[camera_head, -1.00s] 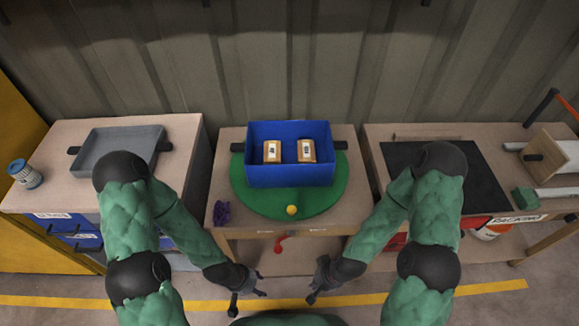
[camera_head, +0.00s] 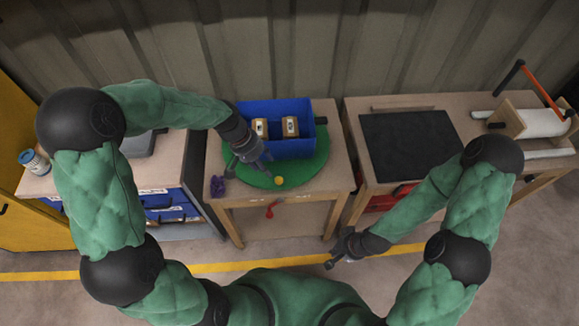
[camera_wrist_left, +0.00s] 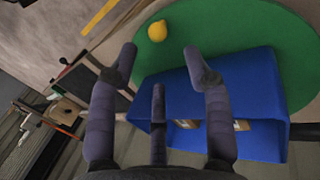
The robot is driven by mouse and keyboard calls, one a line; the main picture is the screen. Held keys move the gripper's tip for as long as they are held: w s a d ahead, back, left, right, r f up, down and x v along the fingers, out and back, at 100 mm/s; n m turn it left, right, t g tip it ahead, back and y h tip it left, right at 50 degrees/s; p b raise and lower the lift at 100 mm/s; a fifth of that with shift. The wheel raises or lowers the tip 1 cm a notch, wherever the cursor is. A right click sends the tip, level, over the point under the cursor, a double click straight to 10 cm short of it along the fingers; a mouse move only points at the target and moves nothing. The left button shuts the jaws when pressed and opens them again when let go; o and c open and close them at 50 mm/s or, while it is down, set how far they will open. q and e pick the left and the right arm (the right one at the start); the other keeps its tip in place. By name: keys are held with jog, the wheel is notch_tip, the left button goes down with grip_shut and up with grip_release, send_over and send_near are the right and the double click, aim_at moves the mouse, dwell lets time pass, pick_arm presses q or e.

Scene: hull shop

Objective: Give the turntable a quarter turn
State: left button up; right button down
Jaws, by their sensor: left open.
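The turntable is a flat green disc (camera_head: 308,172) on the middle bench. It carries a blue bin (camera_head: 292,147) with two labelled tan packages inside, and a yellow knob or ball (camera_head: 278,181) near its front rim. My left gripper (camera_head: 250,166) is open over the disc's left part, beside the bin's left front corner. It hides part of both; contact cannot be told. My right gripper (camera_head: 335,250) hangs over the floor, away from the disc.
A purple object (camera_head: 217,186) lies at the bench's left front corner. A red handle (camera_head: 270,209) hangs under the front edge. The right bench bears a dark mat (camera_head: 408,140). A grey tray (camera_head: 138,145) is partly hidden behind my left arm.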

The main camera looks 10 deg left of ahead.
aim_at(278, 178)
pick_arm(q)
jog(key=b+x, duration=0.1)
jog(key=x, duration=0.2)
jog(key=b+x, duration=0.1)
jog(key=x, duration=0.2)
jog(key=b+x, duration=0.2)
jog(key=x, duration=0.1)
jog(key=shift+w+d+f, duration=0.15)
jog(key=shift+w+d, duration=0.15)
jog(key=shift+w, duration=0.05)
grip_shut()
